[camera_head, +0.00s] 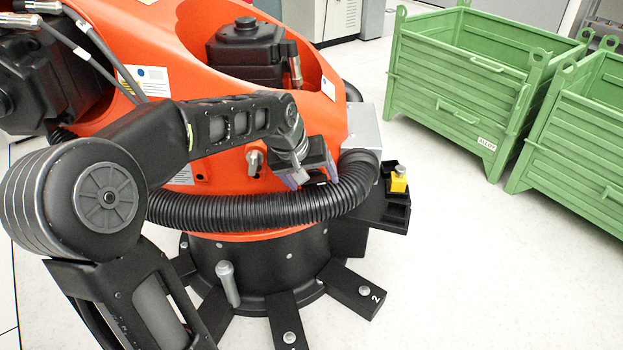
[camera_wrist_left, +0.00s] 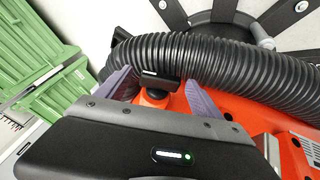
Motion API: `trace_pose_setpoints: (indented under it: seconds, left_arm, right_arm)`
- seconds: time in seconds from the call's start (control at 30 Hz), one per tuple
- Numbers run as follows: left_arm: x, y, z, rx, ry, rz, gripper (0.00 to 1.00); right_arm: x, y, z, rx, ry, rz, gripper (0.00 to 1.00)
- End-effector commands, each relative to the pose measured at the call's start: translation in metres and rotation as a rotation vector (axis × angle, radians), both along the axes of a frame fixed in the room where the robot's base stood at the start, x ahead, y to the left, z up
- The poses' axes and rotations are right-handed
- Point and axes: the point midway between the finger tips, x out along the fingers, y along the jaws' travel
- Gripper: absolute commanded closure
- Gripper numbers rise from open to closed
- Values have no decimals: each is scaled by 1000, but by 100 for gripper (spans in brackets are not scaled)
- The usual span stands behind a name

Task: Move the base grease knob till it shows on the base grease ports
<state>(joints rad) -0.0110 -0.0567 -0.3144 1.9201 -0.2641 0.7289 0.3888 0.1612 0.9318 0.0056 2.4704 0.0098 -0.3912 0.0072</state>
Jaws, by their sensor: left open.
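My left gripper (camera_head: 314,177) hangs over the right side of the orange machine body, just above the ribbed black hose. In the left wrist view its two lavender fingers (camera_wrist_left: 160,95) are apart. A black knob (camera_wrist_left: 161,79) with a pale mark shows between them, in front of the orange body. I cannot tell whether a finger touches it. In the head view the gripper mostly hides that knob. A grey knob (camera_head: 255,160) stands on the orange body left of the gripper. No label shows which knob or port is the base grease one. My right gripper is not in view.
The ribbed black hose (camera_head: 250,210) curves close below the gripper. A yellow block (camera_head: 398,182) sits on a black bracket at right. A grey handle (camera_head: 228,283) stands on the black base (camera_head: 285,262). Green crates (camera_head: 440,75) stand at the back right, with clear floor before them.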

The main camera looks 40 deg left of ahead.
Motion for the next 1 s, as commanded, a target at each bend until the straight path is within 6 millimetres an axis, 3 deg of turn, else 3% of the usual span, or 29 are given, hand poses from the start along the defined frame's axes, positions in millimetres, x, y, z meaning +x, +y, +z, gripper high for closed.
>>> trace_pose_setpoints:
  seconds: [0.8,1.0]
  left_arm:
    - [0,0,0,0,0,0,86]
    - [0,0,1,10,6,-2,86]
  right_arm:
    - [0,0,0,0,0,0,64]
    - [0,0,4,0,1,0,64]
